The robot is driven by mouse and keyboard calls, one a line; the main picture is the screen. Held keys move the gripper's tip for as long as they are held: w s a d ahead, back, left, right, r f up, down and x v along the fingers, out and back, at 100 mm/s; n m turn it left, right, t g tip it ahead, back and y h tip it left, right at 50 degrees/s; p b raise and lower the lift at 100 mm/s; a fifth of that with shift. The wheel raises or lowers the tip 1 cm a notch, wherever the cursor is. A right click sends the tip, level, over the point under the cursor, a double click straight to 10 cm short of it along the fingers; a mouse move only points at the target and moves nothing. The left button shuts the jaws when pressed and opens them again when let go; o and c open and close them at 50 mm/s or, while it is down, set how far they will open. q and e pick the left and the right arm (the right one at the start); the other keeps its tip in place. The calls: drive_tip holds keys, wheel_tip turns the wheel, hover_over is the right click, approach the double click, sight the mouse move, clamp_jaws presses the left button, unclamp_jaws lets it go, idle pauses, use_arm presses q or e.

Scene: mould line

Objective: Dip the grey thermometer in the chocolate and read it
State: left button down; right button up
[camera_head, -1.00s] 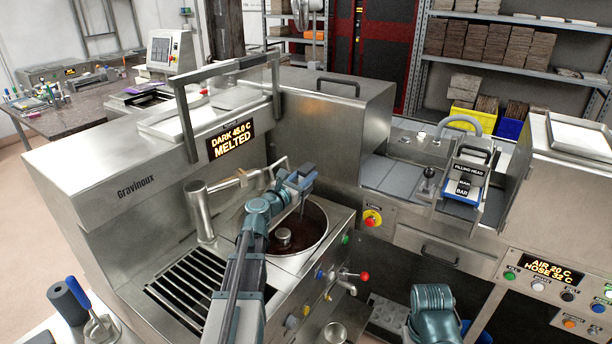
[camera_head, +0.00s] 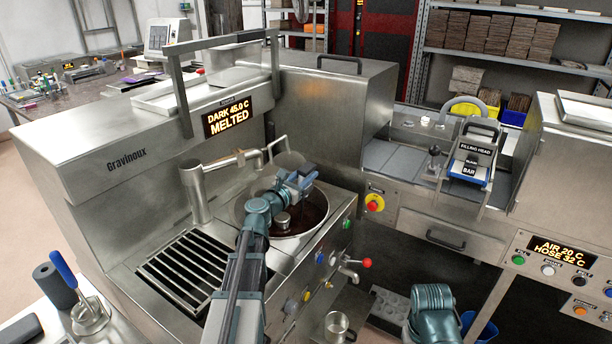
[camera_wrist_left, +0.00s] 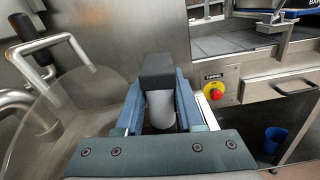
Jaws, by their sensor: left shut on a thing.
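My left gripper (camera_head: 300,183) is over the right part of the round steel chocolate pot (camera_head: 327,226). It is shut on the grey thermometer, whose dark grey head (camera_wrist_left: 156,70) and paler grey body (camera_wrist_left: 160,108) stand between the fingers in the left wrist view. Dark chocolate (camera_head: 316,206) shows in the pot below the gripper. The thermometer's lower end is too small and covered to tell whether it touches the chocolate. The thermometer's own reading does not show. My right gripper is not in view; only part of my right arm shows at the bottom.
A pipe spout (camera_head: 238,160) reaches over the pot's back left. The machine's lit display (camera_head: 228,119) reads DARK, about 45 C, MELTED. A slotted grate (camera_head: 175,275) lies left of the pot. A red emergency button (camera_head: 375,203) and a red-knobbed tap (camera_head: 366,262) are right.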

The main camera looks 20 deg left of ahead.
sight(304, 194)
use_arm(q)
drive_tip(key=shift+f+b, duration=3.05)
drive_tip(key=shift+f, duration=0.35)
drive_tip(key=shift+r, duration=0.1)
idle(2.2)
wheel_tip(304, 194, up, 15)
drive_tip(key=p, duration=1.5)
